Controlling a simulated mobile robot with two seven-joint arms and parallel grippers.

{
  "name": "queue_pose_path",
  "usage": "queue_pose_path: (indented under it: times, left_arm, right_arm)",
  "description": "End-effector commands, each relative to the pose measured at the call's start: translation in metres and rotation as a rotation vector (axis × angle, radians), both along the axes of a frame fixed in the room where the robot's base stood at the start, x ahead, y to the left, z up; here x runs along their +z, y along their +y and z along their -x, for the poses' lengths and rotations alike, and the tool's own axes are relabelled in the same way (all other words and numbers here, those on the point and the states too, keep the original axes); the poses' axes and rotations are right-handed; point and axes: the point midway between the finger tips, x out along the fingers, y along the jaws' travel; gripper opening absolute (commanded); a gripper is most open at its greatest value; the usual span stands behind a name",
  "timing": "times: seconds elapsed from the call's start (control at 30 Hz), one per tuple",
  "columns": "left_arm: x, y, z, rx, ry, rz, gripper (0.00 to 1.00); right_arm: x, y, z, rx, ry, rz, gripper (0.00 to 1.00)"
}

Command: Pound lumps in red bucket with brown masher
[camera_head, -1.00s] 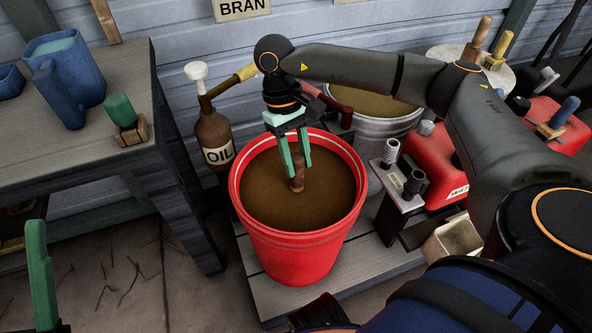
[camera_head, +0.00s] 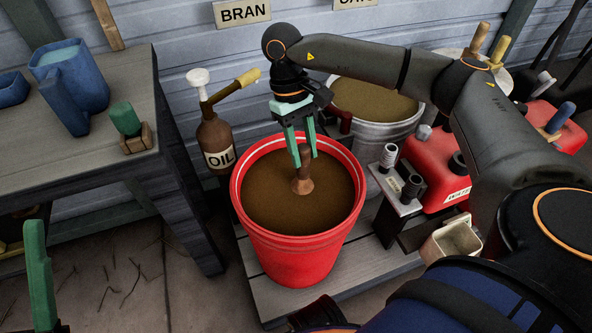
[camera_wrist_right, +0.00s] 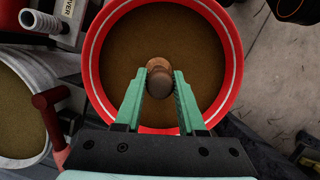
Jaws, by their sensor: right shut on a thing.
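The red bucket (camera_head: 298,243) stands on a low wooden platform, filled with brown mash (camera_head: 262,195). My right gripper (camera_head: 305,160) points down over the bucket, shut on the handle of the brown masher (camera_head: 302,186). The masher is roughly upright, its wider foot showing at or just above the mash near the middle; I cannot tell if it touches. In the right wrist view the masher (camera_wrist_right: 158,76) sits between the green fingers, inside the red rim (camera_wrist_right: 91,75). No separate lumps can be made out. One green finger of my left gripper (camera_head: 40,275) shows at the lower left.
A metal bucket (camera_head: 385,133) of feed stands behind right. A brown oil can (camera_head: 213,135) is behind left. A red can (camera_head: 430,165) and a small metal rack (camera_head: 393,203) stand to the right.

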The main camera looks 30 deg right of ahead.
Motion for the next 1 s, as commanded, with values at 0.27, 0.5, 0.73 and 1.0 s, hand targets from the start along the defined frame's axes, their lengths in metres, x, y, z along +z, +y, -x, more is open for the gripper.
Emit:
queue_pose_path:
  times: [0.27, 0.5, 0.73, 1.0]
  left_arm:
    - [0.0, -0.001, 0.0, -0.002, 0.001, -0.005, 0.5]
    - [-0.001, 0.0, 0.0, -0.002, 0.001, -0.005, 0.5]
    - [-0.001, 0.0, 0.0, -0.001, 0.001, -0.004, 0.5]
    - [0.0, 0.0, -0.001, 0.002, 0.002, 0.002, 0.5]
  right_arm:
    - [0.002, -0.001, -0.001, 0.002, -0.001, -0.002, 0.0]
    - [0.002, -0.001, -0.001, 0.002, -0.001, -0.002, 0.0]
    - [0.002, -0.001, -0.001, 0.002, -0.001, -0.002, 0.0]
    - [0.002, 0.011, -0.003, 0.003, -0.001, -0.002, 0.0]
